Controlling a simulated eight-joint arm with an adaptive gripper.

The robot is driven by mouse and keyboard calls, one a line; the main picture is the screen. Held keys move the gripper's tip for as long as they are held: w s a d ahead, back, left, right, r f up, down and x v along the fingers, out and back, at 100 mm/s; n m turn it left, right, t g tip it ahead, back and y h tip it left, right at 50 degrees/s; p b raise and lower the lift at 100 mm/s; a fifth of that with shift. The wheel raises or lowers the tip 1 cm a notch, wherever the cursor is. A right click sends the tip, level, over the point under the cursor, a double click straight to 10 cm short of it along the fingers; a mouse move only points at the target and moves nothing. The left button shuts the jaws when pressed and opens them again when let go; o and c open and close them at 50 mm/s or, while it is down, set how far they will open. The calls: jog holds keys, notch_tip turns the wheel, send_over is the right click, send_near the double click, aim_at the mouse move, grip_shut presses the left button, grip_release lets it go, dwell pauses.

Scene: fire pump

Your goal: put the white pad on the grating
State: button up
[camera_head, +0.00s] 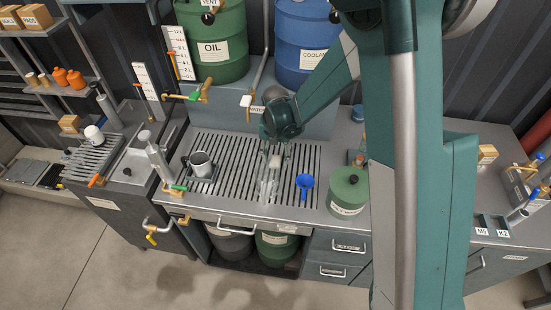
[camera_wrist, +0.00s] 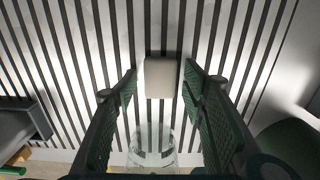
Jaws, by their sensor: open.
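The white pad (camera_wrist: 161,77) is a small pale block with rounded corners. In the wrist view it shows over the slats of the grating (camera_wrist: 85,50), between the tips of my gripper (camera_wrist: 160,92), with gaps to both fingers. In the head view the pad (camera_head: 275,161) is just below my gripper (camera_head: 277,152), over the middle of the grating (camera_head: 228,150). It appears to lie on the slats, though its underside is hidden. My gripper is open, its fingers pointing down on either side of the pad.
A clear glass (camera_head: 268,187) stands close in front of the pad; it also shows in the wrist view (camera_wrist: 153,150). A blue funnel (camera_head: 305,182) and a green canister (camera_head: 348,188) are to the right. A dark mug (camera_head: 200,165) is to the left. The grating between mug and glass is bare.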

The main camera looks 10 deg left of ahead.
aim_at(276, 160)
jog(key=shift+r, duration=0.2)
notch_tip(276, 160, up, 12)
dwell(0.6)
jog(key=shift+f, duration=0.1)
dwell(0.3)
